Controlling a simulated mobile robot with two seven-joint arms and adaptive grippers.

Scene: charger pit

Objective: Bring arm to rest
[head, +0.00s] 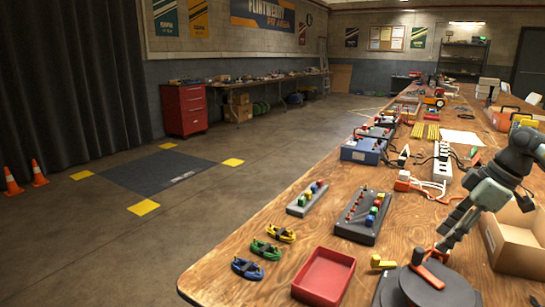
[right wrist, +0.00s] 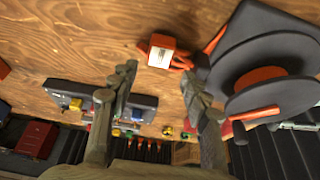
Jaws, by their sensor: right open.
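My right arm comes in from the right in the head view. Its gripper (head: 448,238) points down and left over the near right part of the wooden table (head: 225,272), close to a dark round fixture (head: 440,288) with an orange lever. In the right wrist view the two fingers of the right gripper (right wrist: 160,78) stand wide apart with nothing between them. The round fixture (right wrist: 265,88) is to the right of the fingers there, and an orange box with a white face (right wrist: 161,51) lies just past the fingertips. My left gripper is not in view.
A red tray (head: 324,277), a dark peg board (head: 362,217) and several coloured cable coils (head: 265,250) lie left of the gripper. An open cardboard box (head: 515,243) stands close on the right. A white power strip (head: 442,162) lies farther back.

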